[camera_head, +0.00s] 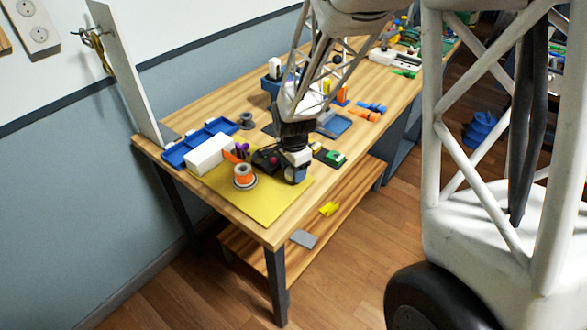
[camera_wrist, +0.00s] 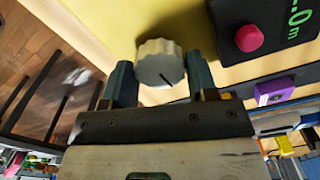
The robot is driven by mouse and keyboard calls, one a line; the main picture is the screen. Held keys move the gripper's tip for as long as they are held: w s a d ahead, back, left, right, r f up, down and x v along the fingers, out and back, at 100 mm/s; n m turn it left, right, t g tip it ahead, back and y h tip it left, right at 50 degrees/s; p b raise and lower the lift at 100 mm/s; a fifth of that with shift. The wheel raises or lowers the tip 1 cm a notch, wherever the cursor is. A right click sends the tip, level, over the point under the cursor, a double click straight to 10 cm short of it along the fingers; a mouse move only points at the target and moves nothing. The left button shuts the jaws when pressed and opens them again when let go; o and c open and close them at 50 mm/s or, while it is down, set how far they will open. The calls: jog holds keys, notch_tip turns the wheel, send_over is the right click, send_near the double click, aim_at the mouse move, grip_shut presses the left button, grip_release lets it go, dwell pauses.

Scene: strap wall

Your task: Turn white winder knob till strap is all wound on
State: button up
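The white winder knob (camera_wrist: 160,62), ribbed with a dark mark line on its face, shows in the wrist view between the two fingertips of my gripper (camera_wrist: 160,76). In the head view my gripper (camera_head: 296,175) points down at the right part of the yellow mat (camera_head: 262,207), and the knob is hidden there. A black box with a red button (camera_wrist: 249,38) and green display characters (camera_wrist: 297,18) is right of the knob. I cannot make out the strap.
An orange spool (camera_head: 243,175), a white box (camera_head: 209,153) and a blue tray (camera_head: 183,150) stand left of my gripper. A green item (camera_head: 335,157) lies to its right. A purple box (camera_wrist: 274,90) shows in the wrist view. The mat's front part is clear.

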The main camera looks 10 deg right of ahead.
jog(key=shift+c, duration=1)
jog(key=shift+n, duration=0.4)
jog(key=n, duration=0.8)
jog(key=shift+n, duration=0.4)
jog(key=n, duration=0.9)
jog(key=shift+n, duration=0.3)
